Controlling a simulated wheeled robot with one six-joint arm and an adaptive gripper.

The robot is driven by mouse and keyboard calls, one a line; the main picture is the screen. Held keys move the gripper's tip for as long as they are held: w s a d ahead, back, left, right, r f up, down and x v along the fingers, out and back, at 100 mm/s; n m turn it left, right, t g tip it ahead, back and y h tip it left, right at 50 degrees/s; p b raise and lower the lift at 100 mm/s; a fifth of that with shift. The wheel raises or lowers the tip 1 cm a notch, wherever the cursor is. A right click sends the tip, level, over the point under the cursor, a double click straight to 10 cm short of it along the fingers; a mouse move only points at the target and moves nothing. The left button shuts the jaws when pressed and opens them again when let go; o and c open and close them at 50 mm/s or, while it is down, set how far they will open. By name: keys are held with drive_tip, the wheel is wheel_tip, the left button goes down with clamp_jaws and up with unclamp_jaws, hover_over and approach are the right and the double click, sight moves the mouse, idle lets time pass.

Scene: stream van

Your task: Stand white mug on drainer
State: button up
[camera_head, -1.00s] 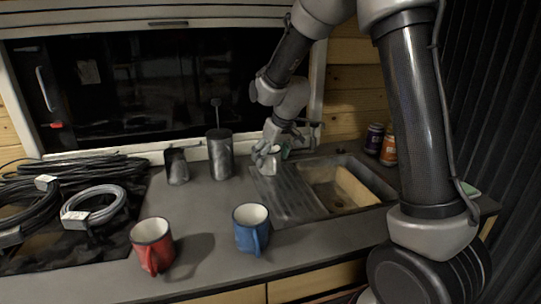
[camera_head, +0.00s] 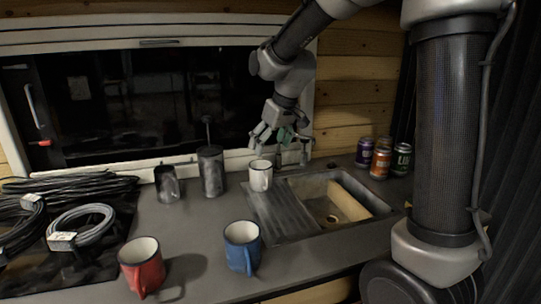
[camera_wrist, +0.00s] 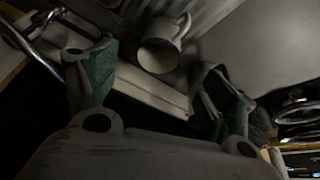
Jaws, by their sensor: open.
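The white mug (camera_head: 260,176) stands upright at the back left end of the ribbed drainer (camera_head: 276,211), beside the sink bowl. My gripper (camera_head: 277,146) is open and empty, above and slightly behind the mug, apart from it. In the wrist view the mug (camera_wrist: 160,52) shows beyond the two green-padded fingers (camera_wrist: 150,95), with its handle visible and ribs of the drainer beside it. In the head view the mug's handle is hard to make out.
The sink bowl (camera_head: 328,216) lies right of the drainer, with a tap (camera_head: 304,152) behind. Several cans (camera_head: 381,160) stand at the back right. A blue mug (camera_head: 241,245) and a red mug (camera_head: 142,264) stand in front. A dark canister (camera_head: 211,172) stands left of the drainer.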

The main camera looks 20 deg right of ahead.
drive_tip(key=s+d+r+m, duration=0.1)
drive_tip(key=s+d, duration=0.3)
drive_tip(key=s, duration=0.6)
drive_tip(key=s+d+r+m+h, duration=0.1)
drive_tip(key=s+d, duration=0.3)
drive_tip(key=s, duration=0.5)
drive_tip(key=s+d+r+m, duration=0.1)
drive_tip(key=s+d, duration=0.4)
drive_tip(key=s, duration=0.5)
drive_tip(key=shift+s+m+h, duration=0.3)
drive_tip(key=shift+m+h, duration=0.1)
drive_tip(key=shift+m, duration=0.4)
